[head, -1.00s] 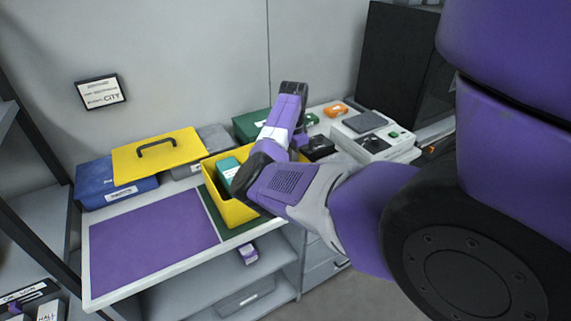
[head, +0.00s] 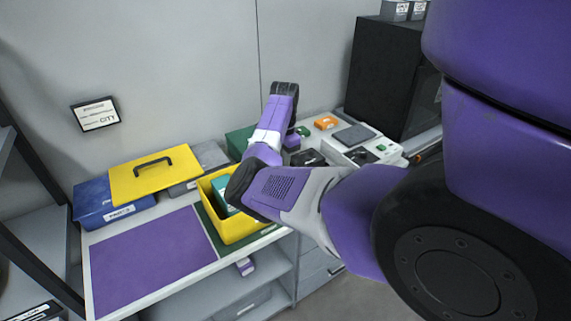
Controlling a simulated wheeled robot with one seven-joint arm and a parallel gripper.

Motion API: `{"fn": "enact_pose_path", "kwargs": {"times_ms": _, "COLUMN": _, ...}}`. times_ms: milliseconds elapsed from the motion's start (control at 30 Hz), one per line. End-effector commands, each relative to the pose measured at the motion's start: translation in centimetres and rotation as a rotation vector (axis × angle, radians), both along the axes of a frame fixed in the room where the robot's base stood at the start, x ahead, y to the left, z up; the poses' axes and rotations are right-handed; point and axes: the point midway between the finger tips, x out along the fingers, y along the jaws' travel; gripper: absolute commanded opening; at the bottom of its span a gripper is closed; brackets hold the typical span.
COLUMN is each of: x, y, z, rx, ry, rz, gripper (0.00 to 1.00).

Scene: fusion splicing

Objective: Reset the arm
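My purple and grey arm (head: 295,195) reaches in from the right over the worktable. Its far end (head: 284,92) points up above the back of the table, near the wall. My gripper's fingers cannot be made out from this side, so I cannot tell whether they are open or hold anything. The forearm hides part of a yellow open bin (head: 237,229) with a teal item (head: 222,186) inside.
A purple mat (head: 150,258) lies bare at the table's left. A yellow lid (head: 140,184) rests on blue (head: 92,212) and grey cases. Right of my arm are an orange item (head: 326,122), a white device (head: 378,150) and a black cabinet (head: 388,75).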

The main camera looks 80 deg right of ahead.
Motion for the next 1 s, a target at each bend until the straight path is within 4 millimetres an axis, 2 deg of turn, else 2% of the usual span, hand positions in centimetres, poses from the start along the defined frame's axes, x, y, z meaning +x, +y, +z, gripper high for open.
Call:
{"fn": "enact_pose_path", "kwargs": {"times_ms": 33, "x": 0.0, "y": 0.0, "z": 1.3, "rx": 0.000, "ry": 0.000, "rz": 0.001, "gripper": 0.00}}
{"fn": "enact_pose_path", "kwargs": {"times_ms": 200, "x": 0.2, "y": 0.0, "z": 3.1, "rx": 0.001, "ry": -0.001, "rz": 0.004, "gripper": 0.00}}
{"fn": "enact_pose_path", "kwargs": {"times_ms": 567, "x": 0.3, "y": -0.2, "z": 3.3, "rx": -0.009, "ry": 0.000, "rz": 0.022, "gripper": 0.00}}
{"fn": "enact_pose_path", "kwargs": {"times_ms": 700, "x": 0.2, "y": -2.9, "z": 3.7, "rx": -0.120, "ry": 0.000, "rz": 0.078, "gripper": 0.00}}
{"fn": "enact_pose_path", "kwargs": {"times_ms": 800, "x": -0.1, "y": -6.2, "z": 5.6, "rx": -0.270, "ry": 0.000, "rz": 0.116, "gripper": 0.00}}
{"fn": "enact_pose_path", "kwargs": {"times_ms": 900, "x": -1.3, "y": -9.1, "z": 7.1, "rx": -0.429, "ry": 0.039, "rz": 0.159, "gripper": 0.00}}
{"fn": "enact_pose_path", "kwargs": {"times_ms": 1000, "x": -2.4, "y": -10.9, "z": 8.1, "rx": -0.582, "ry": 0.103, "rz": 0.223, "gripper": 0.00}}
